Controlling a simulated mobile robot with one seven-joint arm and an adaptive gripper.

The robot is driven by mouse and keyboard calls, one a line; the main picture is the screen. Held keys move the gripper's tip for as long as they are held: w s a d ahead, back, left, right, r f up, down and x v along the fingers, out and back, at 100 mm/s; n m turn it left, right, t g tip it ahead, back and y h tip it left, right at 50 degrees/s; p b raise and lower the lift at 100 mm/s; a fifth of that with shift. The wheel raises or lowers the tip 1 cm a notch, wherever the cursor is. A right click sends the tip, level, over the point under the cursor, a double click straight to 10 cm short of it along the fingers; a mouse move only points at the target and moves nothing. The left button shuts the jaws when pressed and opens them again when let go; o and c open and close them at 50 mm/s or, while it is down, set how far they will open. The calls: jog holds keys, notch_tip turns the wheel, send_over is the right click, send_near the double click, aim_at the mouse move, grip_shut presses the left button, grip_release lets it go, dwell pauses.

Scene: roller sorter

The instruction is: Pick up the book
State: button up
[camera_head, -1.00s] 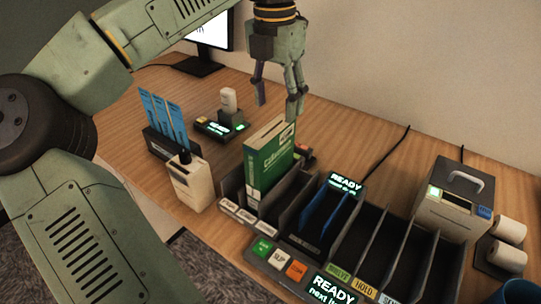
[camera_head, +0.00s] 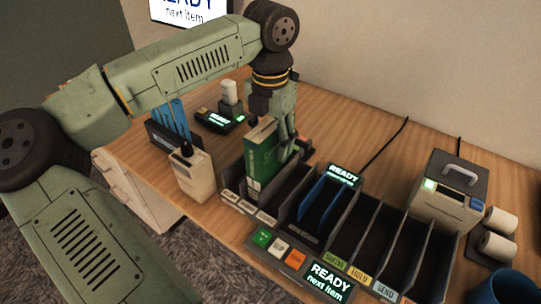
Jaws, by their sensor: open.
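The green book (camera_head: 262,155) stands upright in a left slot of the dark divided sorter (camera_head: 305,203). Its spine faces me and white page edges show on top. My gripper (camera_head: 283,143) is lowered at the book's back right side. One finger shows along the book's right face; the other is mostly hidden behind the book. The jaws are open, and I cannot tell whether they touch the book.
A white bottle-like box (camera_head: 191,174) stands just left of the sorter, with blue strips (camera_head: 172,117) in a holder behind it. A label printer (camera_head: 447,190), paper rolls (camera_head: 497,232) and a blue cup (camera_head: 503,288) are at right. Bare table lies behind the sorter.

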jog(key=shift+c, duration=0.2)
grip_shut()
dwell(0.5)
dwell(0.4)
